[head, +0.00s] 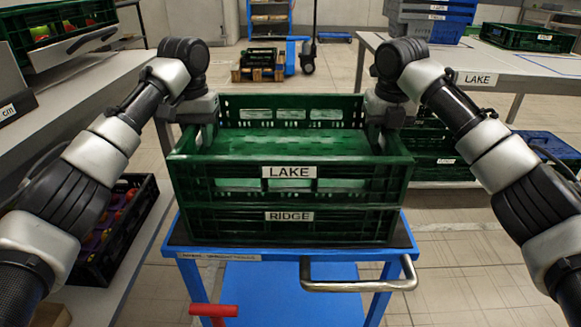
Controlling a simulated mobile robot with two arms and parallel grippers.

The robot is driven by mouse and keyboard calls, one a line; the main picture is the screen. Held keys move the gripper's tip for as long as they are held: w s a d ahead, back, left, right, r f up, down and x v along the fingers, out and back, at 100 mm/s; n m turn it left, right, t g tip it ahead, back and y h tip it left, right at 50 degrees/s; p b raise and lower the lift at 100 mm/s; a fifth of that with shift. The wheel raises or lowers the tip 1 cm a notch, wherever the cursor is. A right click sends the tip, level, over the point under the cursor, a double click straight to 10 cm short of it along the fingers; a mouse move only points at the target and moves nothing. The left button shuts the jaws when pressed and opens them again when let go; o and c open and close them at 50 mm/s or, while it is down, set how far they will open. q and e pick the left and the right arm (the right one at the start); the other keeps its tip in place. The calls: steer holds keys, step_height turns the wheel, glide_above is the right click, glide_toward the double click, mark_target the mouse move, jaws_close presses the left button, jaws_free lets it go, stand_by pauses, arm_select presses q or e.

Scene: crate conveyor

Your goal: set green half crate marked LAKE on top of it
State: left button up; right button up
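The green half crate marked LAKE (335,184) sits directly above a green crate marked RIDGE (340,222); their walls line up and I see no clear gap between them. They are on a blue cart (190,262) in front of me. My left gripper (207,128) is at the LAKE crate's left side rim. My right gripper (376,128) is at its right side rim. Both point down at the rim, and the crate hides part of their fingers, so I cannot tell whether they are shut on it.
The cart's metal handle (345,286) faces me. More green crates (440,160) stand right of the cart. A dark crate (118,233) with colourful contents is at the left.

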arm_select(q)
steer(key=shift+o, duration=1)
steer(key=shift+r, duration=0.1)
arm_select(e)
steer(key=shift+o, duration=1)
steer(key=shift+r, duration=0.1)
arm_select(q)
step_height(320, 180, up, 12)
steer(key=shift+f, duration=0.2)
steer(key=shift+r, duration=0.15)
arm_select(e)
steer(key=shift+r, duration=0.1)
steer(key=r, duration=0.4)
steer(key=s+r, duration=0.1)
steer(key=r, duration=0.6)
steer(key=shift+s+r, duration=0.3)
steer(key=shift+s, duration=0.1)
